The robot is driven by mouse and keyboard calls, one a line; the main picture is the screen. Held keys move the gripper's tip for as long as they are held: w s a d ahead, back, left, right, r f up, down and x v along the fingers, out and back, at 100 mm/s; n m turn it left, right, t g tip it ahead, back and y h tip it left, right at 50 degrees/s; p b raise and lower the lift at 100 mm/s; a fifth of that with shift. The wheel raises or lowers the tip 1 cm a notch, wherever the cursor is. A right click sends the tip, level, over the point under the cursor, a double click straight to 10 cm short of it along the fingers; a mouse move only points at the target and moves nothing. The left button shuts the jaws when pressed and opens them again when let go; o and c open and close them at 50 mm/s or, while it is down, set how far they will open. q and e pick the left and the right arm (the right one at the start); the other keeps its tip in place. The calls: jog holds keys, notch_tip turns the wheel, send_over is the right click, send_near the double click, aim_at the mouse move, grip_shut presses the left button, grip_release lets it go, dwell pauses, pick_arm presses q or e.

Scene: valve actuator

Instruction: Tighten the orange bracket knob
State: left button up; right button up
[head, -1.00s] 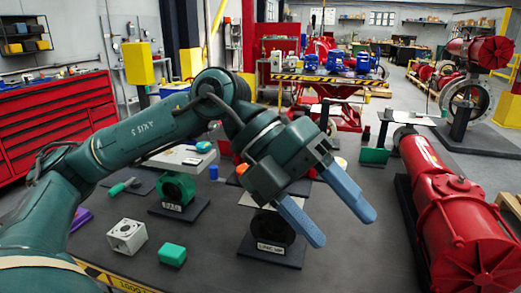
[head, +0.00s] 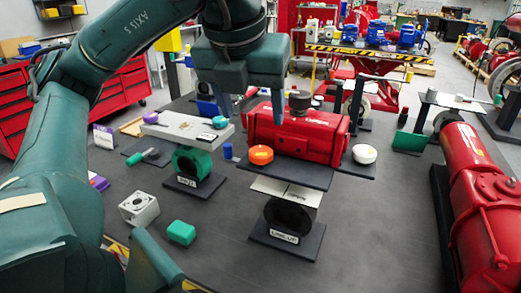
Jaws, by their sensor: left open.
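The orange knob (head: 260,155) is a round cap at the front left of the red actuator (head: 303,134), above a dark plate (head: 285,173) on a stand. My left gripper (head: 252,112) points down, with its two blue fingers apart and nothing seen between them. In the picture its fingers are above and behind the knob, apart from it. The left finger appears left of the red body and the right finger overlaps the body.
A white round knob (head: 364,154) sits right of the actuator. A green valve (head: 192,162) on a stand, a pale cube (head: 139,209) and a green block (head: 182,232) are at left.

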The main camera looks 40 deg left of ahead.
aim_at(260, 152)
pick_arm(q)
jog(key=x, duration=0.9)
jog(key=shift+p, duration=0.4)
jog(key=shift+w+f, duration=0.1)
jog(key=shift+f, duration=0.25)
pick_arm(e)
jog(key=shift+s+r, duration=0.15)
pick_arm(q)
jog(key=shift+c, duration=0.2)
pick_arm(e)
jog(key=shift+a, duration=0.15)
